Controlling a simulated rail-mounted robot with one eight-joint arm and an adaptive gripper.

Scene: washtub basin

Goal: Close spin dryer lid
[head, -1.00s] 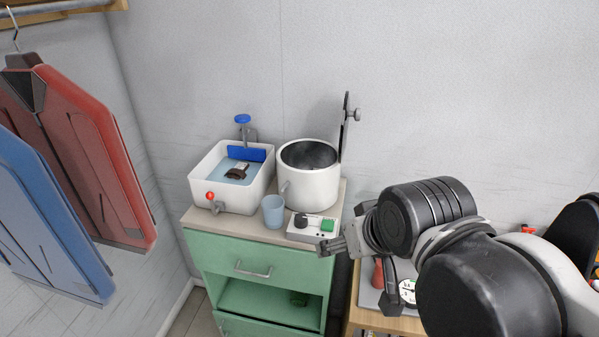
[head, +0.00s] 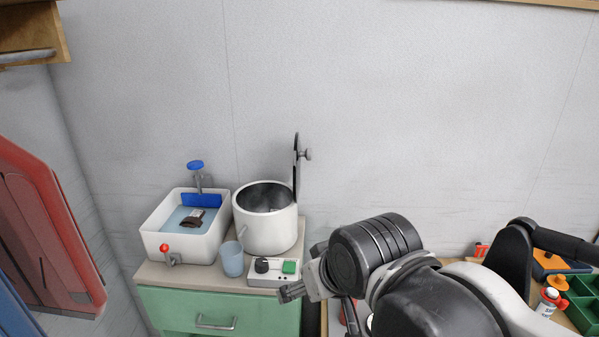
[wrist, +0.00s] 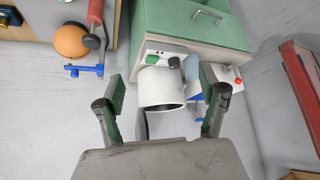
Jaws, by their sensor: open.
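The spin dryer (head: 265,226) is a white round drum with a dark open mouth, standing on the cabinet top. Its lid (head: 296,168) stands upright, edge-on, at the drum's right side, with a round knob (head: 308,154) facing right. The lid is open. My gripper (head: 288,294) is low, in front of the dryer and just off the front right corner of its control box; it holds nothing. In the wrist view the drum (wrist: 161,88) shows between my spread, empty fingers (wrist: 162,84), and the lid (wrist: 141,124) shows dark and edge-on, partly hidden.
A control box (head: 272,274) with a black knob and green switch sits before the drum, beside a blue cup (head: 231,259). A white basin (head: 182,243) with water and a blue-topped tap stands left. The wall space right of the lid is clear.

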